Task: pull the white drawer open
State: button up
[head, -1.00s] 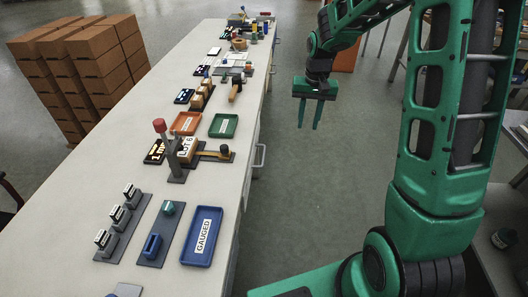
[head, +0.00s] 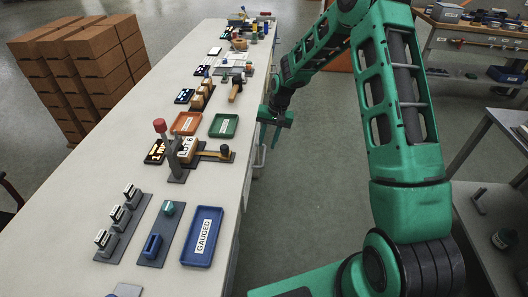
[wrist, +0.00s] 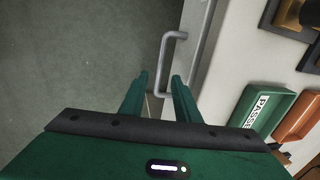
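The white drawer front (wrist: 196,40) is in the wrist view, on the side of the long bench. Its grey bar handle (wrist: 166,62) stands out from it, just ahead of my fingertips. My gripper (wrist: 160,76) is open, with two green fingers apart and nothing visibly held between them. The handle's near end lies close in front of the fingers; I cannot tell whether they touch it. In the head view my gripper (head: 267,146) is beside the bench edge, and the handle there is largely hidden behind it. The drawer looks shut.
The bench top (head: 120,190) carries a blue tray (head: 203,237), a green tray (head: 224,126), an orange tray (head: 186,123) and a lever stand (head: 175,150). Brown boxes (head: 85,65) are stacked at left.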

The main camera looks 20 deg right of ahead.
aim_at(264, 154)
jog(key=shift+w+a+f, duration=0.1)
jog(key=shift+a+f, duration=0.05)
jog(key=shift+f, duration=0.75)
jog(key=shift+w+a+f, duration=0.1)
jog(key=shift+a+f, duration=0.1)
jog(key=shift+f, duration=0.7)
jog(key=shift+a+f, duration=0.15)
jog(key=shift+f, duration=0.75)
grip_shut()
